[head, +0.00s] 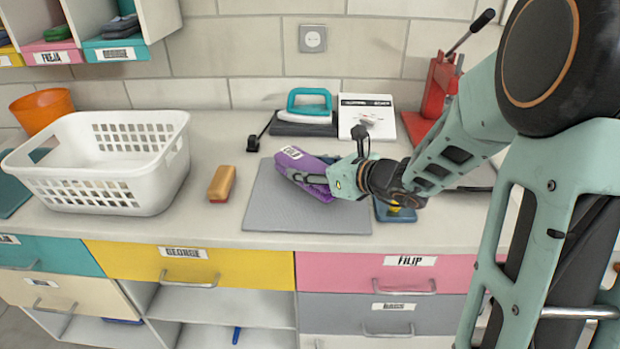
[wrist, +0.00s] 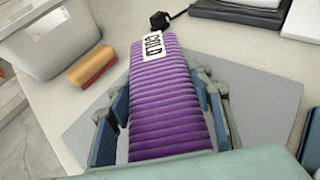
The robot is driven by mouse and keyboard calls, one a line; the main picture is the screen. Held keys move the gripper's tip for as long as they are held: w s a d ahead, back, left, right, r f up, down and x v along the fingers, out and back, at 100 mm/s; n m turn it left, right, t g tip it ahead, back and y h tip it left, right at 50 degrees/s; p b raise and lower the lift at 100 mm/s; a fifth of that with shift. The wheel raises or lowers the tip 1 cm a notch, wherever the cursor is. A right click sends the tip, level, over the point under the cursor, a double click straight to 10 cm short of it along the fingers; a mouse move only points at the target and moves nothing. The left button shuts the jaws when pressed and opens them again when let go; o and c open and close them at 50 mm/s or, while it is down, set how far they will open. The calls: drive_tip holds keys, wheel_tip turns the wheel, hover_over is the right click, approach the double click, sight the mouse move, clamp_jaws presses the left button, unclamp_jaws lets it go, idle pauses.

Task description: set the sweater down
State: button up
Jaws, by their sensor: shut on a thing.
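The sweater is a folded purple ribbed bundle (head: 308,173) with a white label at its far end. My gripper (head: 325,182) is shut on it, with a finger along each side. In the wrist view the sweater (wrist: 163,95) lies lengthwise between the fingers of my gripper (wrist: 165,115), and its label reads "COLD" or similar. The sweater is over the grey mat (head: 285,213) on the counter. I cannot tell whether its underside touches the mat. Its near end is hidden by my gripper.
A white basket (head: 75,192) stands at left, with an orange-brown brush or block (head: 222,183) between it and the mat. The mat's near part is bare.

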wheel_tip(320, 180, down, 2)
drive_tip(key=shift+w+f+b, duration=0.1)
drive_tip(key=shift+b, duration=0.4)
drive_tip(key=shift+f+b, duration=0.3)
drive_tip(key=shift+b, duration=0.05)
drive_tip(key=shift+f, duration=0.15)
drive_tip(key=o, duration=1.4)
